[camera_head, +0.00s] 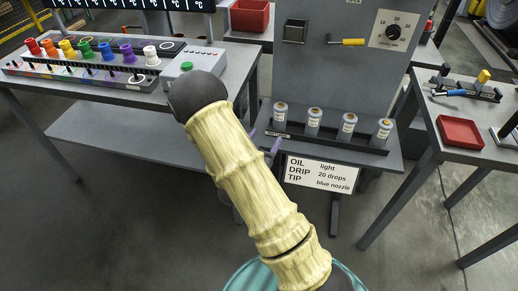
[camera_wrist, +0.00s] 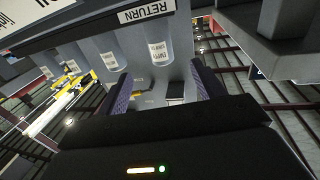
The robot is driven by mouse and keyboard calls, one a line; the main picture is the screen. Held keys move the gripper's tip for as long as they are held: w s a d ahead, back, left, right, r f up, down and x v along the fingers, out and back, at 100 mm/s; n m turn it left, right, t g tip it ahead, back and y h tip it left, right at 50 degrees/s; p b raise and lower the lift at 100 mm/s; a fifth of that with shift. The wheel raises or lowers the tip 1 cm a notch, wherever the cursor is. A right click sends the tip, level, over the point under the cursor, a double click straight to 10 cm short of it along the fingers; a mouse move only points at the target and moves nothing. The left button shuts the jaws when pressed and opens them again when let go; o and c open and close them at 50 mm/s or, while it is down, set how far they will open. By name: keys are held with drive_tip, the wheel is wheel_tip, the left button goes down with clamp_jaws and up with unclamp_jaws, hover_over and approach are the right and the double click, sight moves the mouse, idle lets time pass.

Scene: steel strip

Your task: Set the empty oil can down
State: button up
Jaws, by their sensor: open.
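The oil can labelled EMPTY (camera_wrist: 157,48) stands upright at the RETURN sign. It appears to be the leftmost can (camera_head: 280,113) on the rack shelf in the head view. My gripper (camera_head: 264,139) is open at the shelf's front left, with its purple fingers apart. In the wrist view, which is turned upside down, the fingers (camera_wrist: 161,72) are spread wider than the can and point towards it. No finger is seen touching it. How far the fingertips are from the can cannot be told.
Several similar cans stand in a row, such as the one (camera_head: 314,122) to its right. A RETURN sign (camera_head: 277,135) is on the shelf edge. A white OIL DRIP TIP sign (camera_head: 322,174) hangs below. A red tray (camera_head: 460,132) is on the right table.

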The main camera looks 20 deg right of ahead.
drive_tip(key=shift+v, duration=1.95)
drive_tip(key=shift+w, duration=0.1)
drive_tip(key=s+a+r+n+g+y, duration=0.1)
drive_tip(key=s+a+n+g+y, duration=0.1)
drive_tip(key=a+n+g+y, duration=0.65)
drive_tip(key=s+d+r+g+y, duration=0.1)
drive_tip(key=s+r+y, duration=0.1)
drive_tip(key=s, duration=0.4)
drive_tip(key=s+d+r+y, duration=0.2)
drive_tip(key=s+y, duration=0.1)
drive_tip(key=s, duration=0.3)
drive_tip(key=w+p+v, duration=0.2)
drive_tip(key=p+v, duration=0.6)
drive_tip(key=w+a+r+p+v, duration=0.1)
drive_tip(key=p+v, duration=0.7)
drive_tip(key=shift+w+r+g+h+p, duration=0.25)
drive_tip(key=shift+r+g+h+p, duration=0.1)
drive_tip(key=shift+r, duration=0.1)
drive_tip(key=shift+d+n, duration=0.1)
drive_tip(key=shift+n, duration=0.15)
